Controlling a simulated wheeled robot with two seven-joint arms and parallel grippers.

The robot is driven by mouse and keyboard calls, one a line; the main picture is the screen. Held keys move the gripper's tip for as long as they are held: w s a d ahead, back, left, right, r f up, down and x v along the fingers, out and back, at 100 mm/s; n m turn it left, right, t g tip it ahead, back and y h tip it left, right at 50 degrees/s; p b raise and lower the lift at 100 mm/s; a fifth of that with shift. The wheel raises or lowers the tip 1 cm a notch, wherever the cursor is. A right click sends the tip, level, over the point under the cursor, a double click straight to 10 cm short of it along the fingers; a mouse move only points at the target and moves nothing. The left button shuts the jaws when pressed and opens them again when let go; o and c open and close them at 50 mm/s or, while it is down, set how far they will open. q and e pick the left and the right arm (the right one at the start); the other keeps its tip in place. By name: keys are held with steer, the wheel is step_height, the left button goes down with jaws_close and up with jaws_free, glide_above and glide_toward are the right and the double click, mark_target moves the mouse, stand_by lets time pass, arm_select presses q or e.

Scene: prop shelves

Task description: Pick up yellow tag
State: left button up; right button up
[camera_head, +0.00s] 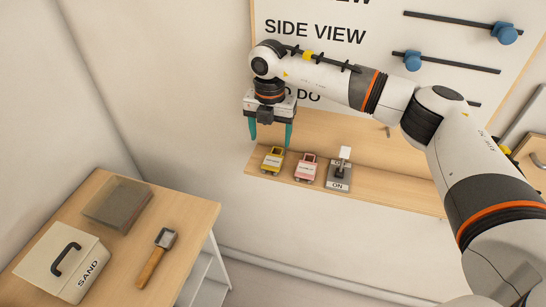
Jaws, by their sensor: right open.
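The yellow tag (272,160) lies on the wooden shelf (372,187), near its left end. A pink tag (306,168) lies just to its right. My right gripper (271,140) points down over the left end of the shelf, with its two teal fingers spread apart. It is open and empty. The fingertips appear just above and around the top of the yellow tag in the picture; I cannot tell the exact gap or whether they touch. My left gripper is not in view.
A switch block (340,177) marked ON stands right of the pink tag. A board (330,45) with sliders (412,61) is behind my right arm.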

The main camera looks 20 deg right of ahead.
mark_target(273, 160)
steer(key=shift+f, duration=0.75)
steer(key=f+p, duration=0.1)
steer(key=f, duration=0.1)
steer(key=f+p, duration=0.1)
steer(key=f, duration=0.1)
steer(key=shift+s+d+f+p, duration=0.1)
steer(key=shift+s+d+p, duration=0.15)
steer(key=shift+p, duration=0.1)
steer(key=shift+f, duration=0.55)
steer(key=shift+f, duration=0.25)
steer(key=shift+c, duration=0.5)
steer(key=c, duration=1)
